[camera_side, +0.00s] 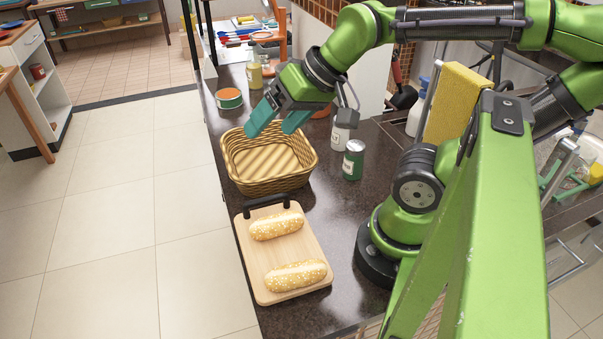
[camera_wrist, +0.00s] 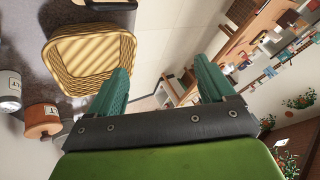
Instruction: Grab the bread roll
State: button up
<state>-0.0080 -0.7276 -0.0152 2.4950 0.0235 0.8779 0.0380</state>
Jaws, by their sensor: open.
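Two sesame-topped bread rolls lie apart on a wooden board (camera_side: 262,265) on the dark counter. One roll (camera_side: 277,225) is at the far end near the black handle, and the other roll (camera_side: 296,275) is at the near end. My gripper (camera_side: 276,122) is open and empty, with teal fingers, above the far edge of a wicker basket (camera_side: 238,180). It is away from both rolls. In the wrist view, my gripper (camera_wrist: 165,80) has its fingers spread, with the empty basket (camera_wrist: 75,80) to their left. No roll shows in that view.
A green can (camera_side: 353,160) and a white-labelled shaker (camera_side: 340,138) stand right of the basket. A copper-coloured pot (camera_wrist: 42,121) is left in the wrist view. The counter's left edge drops to the floor.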

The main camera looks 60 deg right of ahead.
jog(key=shift+s+n, duration=0.3)
jog(key=shift+c, duration=0.4)
jog(key=c, duration=0.3)
jog(key=shift+c, duration=0.2)
